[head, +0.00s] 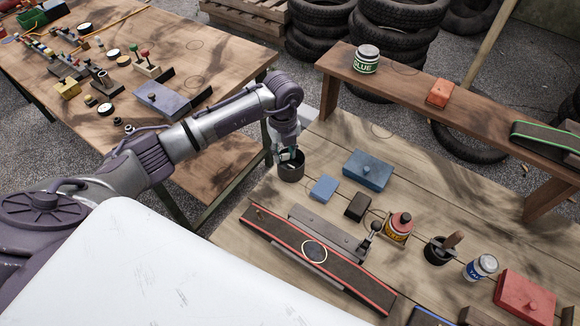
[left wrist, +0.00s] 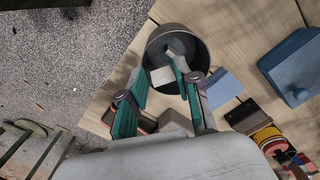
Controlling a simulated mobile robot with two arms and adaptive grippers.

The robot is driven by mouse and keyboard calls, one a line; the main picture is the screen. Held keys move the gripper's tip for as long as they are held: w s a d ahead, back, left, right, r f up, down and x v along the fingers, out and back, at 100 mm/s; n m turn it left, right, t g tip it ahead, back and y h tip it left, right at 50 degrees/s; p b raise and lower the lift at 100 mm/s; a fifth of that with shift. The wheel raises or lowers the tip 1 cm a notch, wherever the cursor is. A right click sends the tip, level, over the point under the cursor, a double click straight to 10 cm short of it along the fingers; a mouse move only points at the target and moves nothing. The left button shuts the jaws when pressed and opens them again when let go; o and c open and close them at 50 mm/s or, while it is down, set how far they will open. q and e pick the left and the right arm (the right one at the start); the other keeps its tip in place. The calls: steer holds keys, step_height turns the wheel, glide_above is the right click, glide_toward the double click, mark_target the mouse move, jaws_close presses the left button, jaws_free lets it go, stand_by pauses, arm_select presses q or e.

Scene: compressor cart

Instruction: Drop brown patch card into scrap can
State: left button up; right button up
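The scrap can appears to be the dark round open can (head: 291,174) at the left end of the plank bench. My left gripper (head: 288,155) is right over its mouth. In the left wrist view, the gripper (left wrist: 160,82) has its two teal-padded fingers spread apart, with nothing seen clamped between them. The right-hand fingertip overlaps the can (left wrist: 154,45). A small pale square piece (left wrist: 162,77) and a grey piece show inside the can. I cannot make out a clearly brown patch card in either view. My right gripper is not in view.
A light-blue block (head: 324,188), a blue box (head: 367,171) and a black block (head: 357,207) stand right of the can. A red-edged strip (head: 270,226) lies in front. A raised shelf (head: 400,88) runs behind. A second cluttered table (head: 215,60) stands left.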

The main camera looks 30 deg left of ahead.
arm_select(q)
steer(key=shift+o, duration=1.3)
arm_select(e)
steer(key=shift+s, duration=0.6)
arm_select(q)
steer(key=shift+r, duration=0.1)
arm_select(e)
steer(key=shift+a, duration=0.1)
arm_select(q)
steer(key=shift+r, duration=0.4)
step_height(320, 180, up, 11)
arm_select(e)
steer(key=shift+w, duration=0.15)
arm_select(q)
steer(key=shift+s, duration=0.1)
